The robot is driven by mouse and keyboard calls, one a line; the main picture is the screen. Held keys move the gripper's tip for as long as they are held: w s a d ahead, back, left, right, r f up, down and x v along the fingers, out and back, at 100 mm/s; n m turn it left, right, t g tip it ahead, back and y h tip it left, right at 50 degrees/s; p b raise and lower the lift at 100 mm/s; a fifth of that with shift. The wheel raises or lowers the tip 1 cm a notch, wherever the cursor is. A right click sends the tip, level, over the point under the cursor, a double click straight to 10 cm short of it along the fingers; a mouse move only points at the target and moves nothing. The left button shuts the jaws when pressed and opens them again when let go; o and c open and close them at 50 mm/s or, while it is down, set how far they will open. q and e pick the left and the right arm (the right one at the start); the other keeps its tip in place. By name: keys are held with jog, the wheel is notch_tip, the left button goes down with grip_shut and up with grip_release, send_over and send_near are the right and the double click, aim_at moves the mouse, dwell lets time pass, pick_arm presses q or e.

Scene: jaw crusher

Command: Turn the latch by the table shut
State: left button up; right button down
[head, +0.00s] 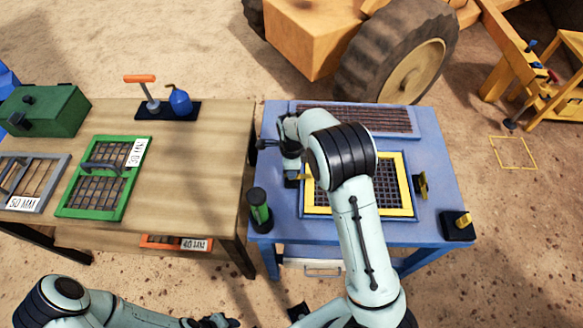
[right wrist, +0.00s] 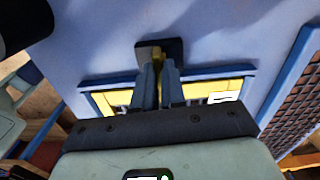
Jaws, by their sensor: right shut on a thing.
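A blue machine table (head: 283,228) carries a yellow-framed mesh screen (head: 408,166). The latch (head: 291,184) at the frame's left side, nearest the wooden table, is mostly hidden under my right gripper (head: 290,174) in the head view. In the right wrist view, my right gripper (right wrist: 157,84) is shut on this latch's yellow handle (right wrist: 157,53), which stands on a dark base. A second yellow latch (head: 421,185) sits at the frame's right side. My left gripper (head: 214,321) is low at the bottom edge, away from both tables; its jaws cannot be made out.
A green-topped cylinder (head: 259,208) stands close to my right gripper. A yellow knob (head: 463,220) is at the right corner.

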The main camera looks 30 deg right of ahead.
pick_arm(q)
jog(key=shift+w+r, duration=0.15)
jog(key=shift+r, duration=0.1)
pick_arm(e)
jog(key=shift+m, duration=0.5)
jog(key=c, duration=1.2)
grip_release()
pick_arm(q)
jog(key=shift+w+r+p, duration=0.65)
jog(key=shift+r+p, duration=0.1)
jog(key=shift+r, duration=0.1)
pick_arm(e)
notch_tip(320, 180, up, 13)
jog(key=shift+r, duration=0.2)
